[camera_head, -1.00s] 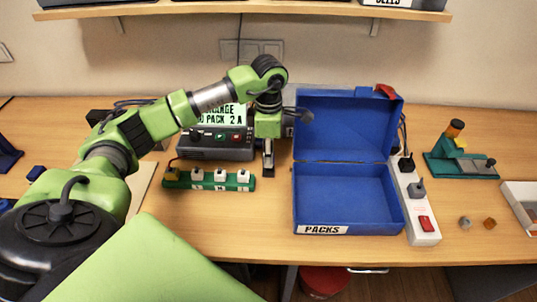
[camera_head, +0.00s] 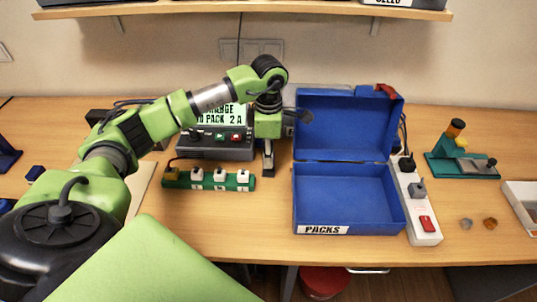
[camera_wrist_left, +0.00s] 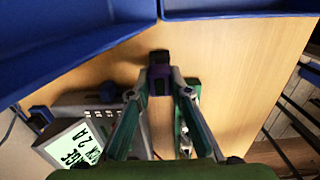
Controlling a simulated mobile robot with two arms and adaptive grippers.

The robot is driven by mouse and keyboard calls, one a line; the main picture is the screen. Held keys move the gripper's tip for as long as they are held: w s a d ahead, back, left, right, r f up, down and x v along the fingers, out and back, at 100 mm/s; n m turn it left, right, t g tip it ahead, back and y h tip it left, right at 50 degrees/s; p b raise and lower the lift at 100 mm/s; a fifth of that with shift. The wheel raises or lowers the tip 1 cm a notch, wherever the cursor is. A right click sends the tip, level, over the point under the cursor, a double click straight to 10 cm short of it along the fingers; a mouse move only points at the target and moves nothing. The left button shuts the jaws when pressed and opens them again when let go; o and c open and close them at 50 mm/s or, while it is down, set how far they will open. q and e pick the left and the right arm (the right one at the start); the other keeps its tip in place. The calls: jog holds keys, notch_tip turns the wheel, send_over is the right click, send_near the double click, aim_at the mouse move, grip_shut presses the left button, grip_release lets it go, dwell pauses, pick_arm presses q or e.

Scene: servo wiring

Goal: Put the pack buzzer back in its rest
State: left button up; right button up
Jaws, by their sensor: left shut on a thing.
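My left gripper (camera_head: 268,158) points down over the table between the grey charger and the open blue box. In the left wrist view its fingers are shut on a small black and purple block (camera_wrist_left: 160,76), which I take to be the pack buzzer. The block sits at the fingertips, at or just above the wood; I cannot tell which. In the head view it is too small to make out clearly. I cannot pick out its rest with certainty. My right gripper is not in view.
The grey charger (camera_head: 230,150) stands behind a green strip (camera_head: 208,187) with several plugs. The blue PACKS box (camera_head: 350,229) stands open on the right, beside a white power strip (camera_head: 428,238). A teal stand (camera_head: 478,171) is farther right. Bare table lies in front.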

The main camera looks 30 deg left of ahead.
pick_arm(q)
jog(key=shift+f+b, duration=0.9)
jog(key=shift+f, duration=0.35)
jog(key=o, duration=1)
jog(key=shift+o, duration=0.2)
jog(key=shift+r, duration=0.15)
notch_tip(320, 180, up, 12)
jog(key=shift+f, duration=0.1)
